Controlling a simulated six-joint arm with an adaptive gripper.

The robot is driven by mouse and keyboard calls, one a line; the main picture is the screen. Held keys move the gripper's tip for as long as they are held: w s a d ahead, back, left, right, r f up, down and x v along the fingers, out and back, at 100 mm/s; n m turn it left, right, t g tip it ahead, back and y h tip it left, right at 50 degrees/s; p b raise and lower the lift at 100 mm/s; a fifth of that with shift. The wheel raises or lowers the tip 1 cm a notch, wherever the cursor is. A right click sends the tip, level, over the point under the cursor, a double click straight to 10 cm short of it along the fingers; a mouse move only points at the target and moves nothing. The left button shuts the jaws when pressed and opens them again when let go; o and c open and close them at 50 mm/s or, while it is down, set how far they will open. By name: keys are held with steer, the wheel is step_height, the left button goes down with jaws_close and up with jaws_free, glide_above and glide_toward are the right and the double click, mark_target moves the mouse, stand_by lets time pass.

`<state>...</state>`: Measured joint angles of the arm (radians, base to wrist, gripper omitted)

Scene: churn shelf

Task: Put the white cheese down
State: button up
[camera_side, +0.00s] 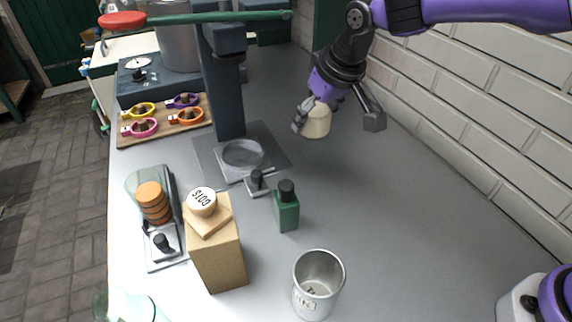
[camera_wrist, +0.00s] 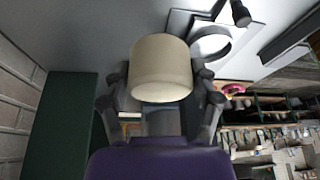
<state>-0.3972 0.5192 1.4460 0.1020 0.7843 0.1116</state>
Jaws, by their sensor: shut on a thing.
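The white cheese (camera_side: 316,121) is a cream-coloured, rounded block held in my gripper (camera_side: 338,120). My gripper is shut on it, and the cheese appears to be above the grey worktop, near the tiled wall. In the wrist view the cheese (camera_wrist: 161,69) sits between the two fingers of my gripper (camera_wrist: 160,90). The gap between the cheese and the worktop cannot be judged exactly.
A dark press column (camera_side: 222,85) with a round grey dish (camera_side: 242,155) stands left of my gripper. A green bottle (camera_side: 286,207), a cardboard box (camera_side: 218,256) and a metal cup (camera_side: 317,285) stand nearer. The worktop (camera_side: 400,215) on the right is clear.

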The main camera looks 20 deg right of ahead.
glide_above(326, 139)
steer(key=s, duration=0.2)
steer(key=f, duration=0.6)
steer(key=shift+w+d+f, duration=0.1)
steer(key=shift+w+f, duration=0.15)
steer(key=shift+f, duration=2.05)
steer(key=shift+f, duration=0.15)
steer(key=o, duration=1.2)
